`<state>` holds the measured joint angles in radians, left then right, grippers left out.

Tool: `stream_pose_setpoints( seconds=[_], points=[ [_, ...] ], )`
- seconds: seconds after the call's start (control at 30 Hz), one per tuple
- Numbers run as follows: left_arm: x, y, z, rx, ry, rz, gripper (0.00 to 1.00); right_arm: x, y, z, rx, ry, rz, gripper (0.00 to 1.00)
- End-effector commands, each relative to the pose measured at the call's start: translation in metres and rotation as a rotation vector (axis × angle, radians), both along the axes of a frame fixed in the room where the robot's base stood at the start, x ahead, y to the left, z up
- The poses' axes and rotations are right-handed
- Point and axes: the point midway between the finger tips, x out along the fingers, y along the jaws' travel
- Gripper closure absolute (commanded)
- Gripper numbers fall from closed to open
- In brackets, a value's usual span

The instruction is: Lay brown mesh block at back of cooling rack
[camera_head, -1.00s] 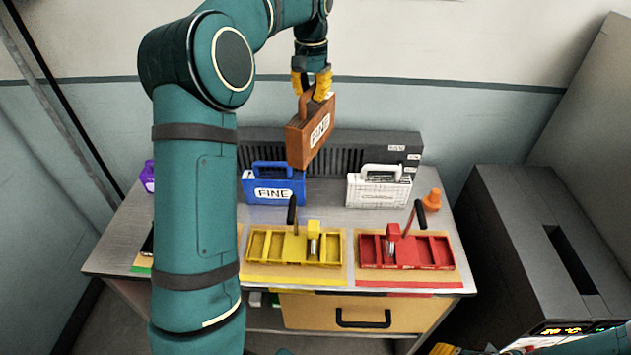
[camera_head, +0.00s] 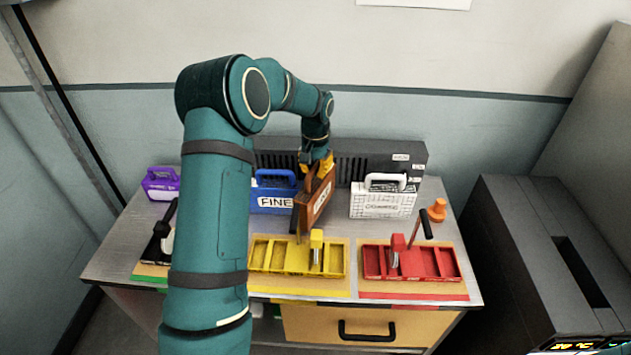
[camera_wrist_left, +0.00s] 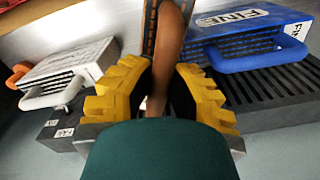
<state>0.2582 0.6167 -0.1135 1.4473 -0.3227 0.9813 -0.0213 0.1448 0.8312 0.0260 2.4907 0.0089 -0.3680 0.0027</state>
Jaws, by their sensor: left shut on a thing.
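The brown mesh block (camera_head: 317,208), with a white label, hangs by its handle from my left gripper (camera_head: 317,163). It is tilted and seen partly edge-on, between the blue and white blocks and behind the yellow tray. In the left wrist view the yellow fingers (camera_wrist_left: 160,98) are shut on its brown handle (camera_wrist_left: 171,45). The dark slotted rack (camera_head: 414,151) at the back of the table looks like the cooling rack. The arm and the blocks hide part of it. I cannot tell whether the brown block touches the table. My right gripper is out of view.
A blue block (camera_head: 272,202) labelled FINE and a white block (camera_head: 383,205) stand close on either side. A purple block (camera_head: 160,186) is at left. Yellow (camera_head: 290,262) and red (camera_head: 411,265) divided trays with upright levers lie in front. An orange piece (camera_head: 437,210) is at right.

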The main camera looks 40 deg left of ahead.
Motion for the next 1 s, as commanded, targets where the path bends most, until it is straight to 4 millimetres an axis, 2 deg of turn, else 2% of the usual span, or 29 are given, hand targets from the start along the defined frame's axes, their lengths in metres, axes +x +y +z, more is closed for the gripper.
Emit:
stream_pose_setpoints(
  seconds=[0.33,0.77,0.8,0.87,0.9,1.0],
  points=[
    [0.0,0.0,-0.04,0.0,0.002,-0.002,1.0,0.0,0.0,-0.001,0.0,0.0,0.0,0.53],
    [0.0,0.0,-0.046,0.0,0.0,-0.001,1.0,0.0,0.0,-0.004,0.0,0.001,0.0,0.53],
    [0.0,0.0,-0.047,0.0,0.001,-0.001,0.82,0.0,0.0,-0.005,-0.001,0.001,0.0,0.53],
    [0.0,0.0,-0.046,0.0,0.0,-0.001,0.61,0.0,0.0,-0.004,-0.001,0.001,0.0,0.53],
    [0.0,0.0,-0.046,0.0,0.0,-0.001,0.58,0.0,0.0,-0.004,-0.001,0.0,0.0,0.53],
    [0.0,0.0,-0.046,0.0,0.0,-0.001,0.58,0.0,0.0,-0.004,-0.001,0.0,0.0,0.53]
  ],
)
